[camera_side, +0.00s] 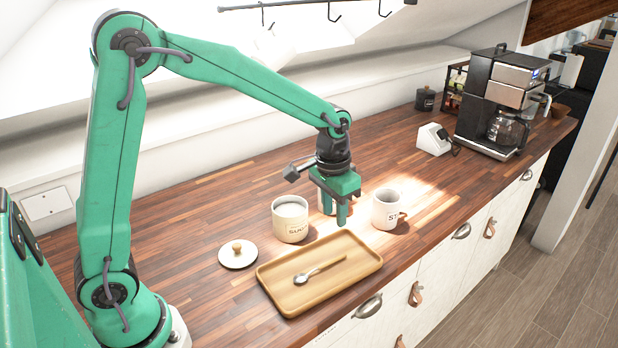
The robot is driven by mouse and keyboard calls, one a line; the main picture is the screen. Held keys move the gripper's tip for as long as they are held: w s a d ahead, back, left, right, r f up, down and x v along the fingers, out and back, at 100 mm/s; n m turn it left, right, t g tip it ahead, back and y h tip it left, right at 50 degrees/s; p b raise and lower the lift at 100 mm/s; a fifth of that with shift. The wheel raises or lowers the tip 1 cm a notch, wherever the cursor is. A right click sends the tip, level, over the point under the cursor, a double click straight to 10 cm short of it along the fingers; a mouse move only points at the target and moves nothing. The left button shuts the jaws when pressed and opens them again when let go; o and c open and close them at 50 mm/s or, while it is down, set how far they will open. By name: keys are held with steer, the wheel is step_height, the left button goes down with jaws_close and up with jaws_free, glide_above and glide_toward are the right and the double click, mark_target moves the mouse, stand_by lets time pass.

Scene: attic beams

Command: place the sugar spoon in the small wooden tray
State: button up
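The sugar spoon (318,271) is a small metal spoon with a light handle. It lies in the small wooden tray (284,304), bowl end to the left and handle pointing to the upper right. The tray sits flat near the front edge of the counter. My gripper (341,216) points down behind the tray, between the sugar canister and a white mug, apart from the spoon. Nothing is seen held in it. The finger gap is hard to make out from this side.
The open white sugar canister (290,220) stands behind the tray, its knobbed lid (238,254) to the left. A white mug (387,210) stands right of my gripper; another pale vessel is partly hidden behind the fingers. A coffee maker (500,100) stands far right.

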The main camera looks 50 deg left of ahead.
steer(key=s+a+r+t, duration=0.1)
steer(key=s+r, duration=0.2)
steer(key=s, duration=0.3)
steer(key=s+a+r+t, duration=0.2)
steer(key=s+r, duration=0.2)
steer(key=s, duration=0.3)
steer(key=s+a+r+n+t, duration=0.1)
steer(key=s+r, duration=0.2)
steer(key=s, duration=0.4)
steer(key=shift+s+a+r+t, duration=0.15)
steer(key=shift+a+r+t, duration=0.05)
steer(key=shift+r+t, duration=0.2)
